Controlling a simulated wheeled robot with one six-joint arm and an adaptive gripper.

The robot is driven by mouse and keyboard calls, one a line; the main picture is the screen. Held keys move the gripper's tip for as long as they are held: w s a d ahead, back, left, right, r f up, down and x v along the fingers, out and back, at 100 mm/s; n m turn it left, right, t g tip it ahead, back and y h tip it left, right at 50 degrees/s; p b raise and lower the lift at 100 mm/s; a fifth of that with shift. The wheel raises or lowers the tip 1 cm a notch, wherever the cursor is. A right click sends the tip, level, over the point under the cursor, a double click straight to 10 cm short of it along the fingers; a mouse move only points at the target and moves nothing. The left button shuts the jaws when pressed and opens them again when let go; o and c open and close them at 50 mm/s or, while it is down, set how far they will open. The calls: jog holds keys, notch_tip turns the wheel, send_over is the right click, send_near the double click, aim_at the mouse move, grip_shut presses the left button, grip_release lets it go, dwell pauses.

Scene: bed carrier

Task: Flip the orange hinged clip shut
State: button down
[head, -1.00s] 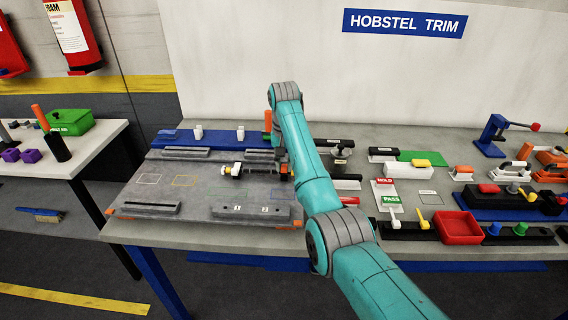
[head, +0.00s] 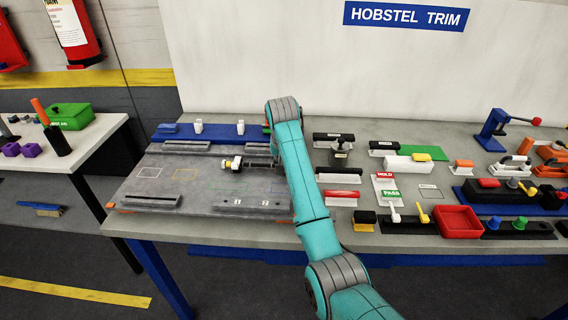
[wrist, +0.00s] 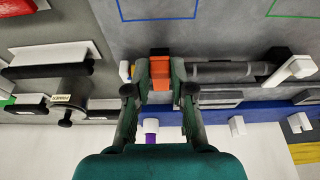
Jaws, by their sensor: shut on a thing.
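The orange hinged clip (wrist: 160,68) shows in the wrist view between the two dark fingertips of my gripper (wrist: 160,78), which is shut on it. It sits beside one end of a dark grey cylindrical part with a white end piece (wrist: 290,70). How far the clip is folded cannot be told. In the head view my teal arm hides the gripper and the clip. The white-ended part (head: 233,163) shows there on the grey board (head: 150,185), left of my arm.
A blue strip (head: 222,131) with white upright pieces (head: 198,126) runs along the board's back. Right of my arm stand black-handled tools (head: 340,144), a red-handled block (head: 342,193) and a red tray (head: 458,222). The board's left half is mostly clear.

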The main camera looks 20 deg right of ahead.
jog(key=c, duration=1)
grip_release()
jog(key=v, duration=0.7)
jog(key=shift+r, duration=0.2)
jog(key=shift+s, duration=0.1)
